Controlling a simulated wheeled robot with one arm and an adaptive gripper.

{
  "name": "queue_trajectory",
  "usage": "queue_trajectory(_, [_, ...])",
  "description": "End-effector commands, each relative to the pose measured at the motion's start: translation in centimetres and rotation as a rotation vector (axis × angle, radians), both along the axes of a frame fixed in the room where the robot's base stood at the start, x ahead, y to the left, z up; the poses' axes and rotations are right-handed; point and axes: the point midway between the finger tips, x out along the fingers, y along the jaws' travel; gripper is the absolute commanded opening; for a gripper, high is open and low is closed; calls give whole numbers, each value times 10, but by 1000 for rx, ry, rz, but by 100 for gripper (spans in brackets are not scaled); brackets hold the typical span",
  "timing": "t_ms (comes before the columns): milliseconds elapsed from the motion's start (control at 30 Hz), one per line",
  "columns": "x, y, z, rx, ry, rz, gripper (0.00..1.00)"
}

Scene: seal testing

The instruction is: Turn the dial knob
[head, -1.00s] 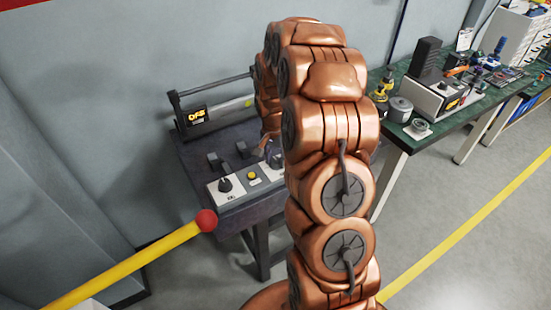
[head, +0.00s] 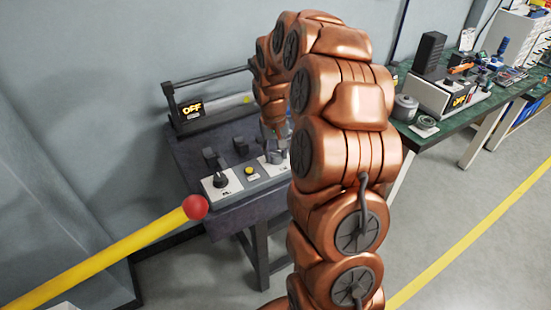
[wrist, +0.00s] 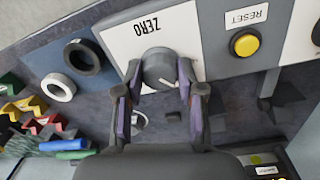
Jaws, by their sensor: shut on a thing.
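A grey dial knob (wrist: 160,70) with a white pointer line sits on a white plate (wrist: 125,40) marked ZERO, upside down in the wrist view. My gripper (wrist: 160,86) is shut on this knob, one finger on each side of it. In the head view, my gripper (head: 277,146) is at the right part of the control panel (head: 243,191), partly hidden by my copper arm. A second, black knob (head: 221,180) stands on the left plate of the panel, clear of my gripper.
A yellow RESET button (wrist: 246,42) sits beside the held knob's plate. An OFF display (head: 192,110) stands behind the panel. A yellow bar with a red ball end (head: 195,207) is in front at left. A green-topped bench (head: 460,122) stands at right. Black and white rings (wrist: 58,88) lie nearby.

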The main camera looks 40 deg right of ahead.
Motion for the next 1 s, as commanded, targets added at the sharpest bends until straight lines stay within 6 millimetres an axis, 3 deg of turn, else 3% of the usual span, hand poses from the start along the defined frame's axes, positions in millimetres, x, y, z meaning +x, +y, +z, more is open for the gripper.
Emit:
queue_trajectory(400, [1,0,0,0,-3,192,3])
queue_trajectory(967, [0,0,0,1,-2,218,3])
queue_trajectory(1000, [0,0,0,1,-2,218,41])
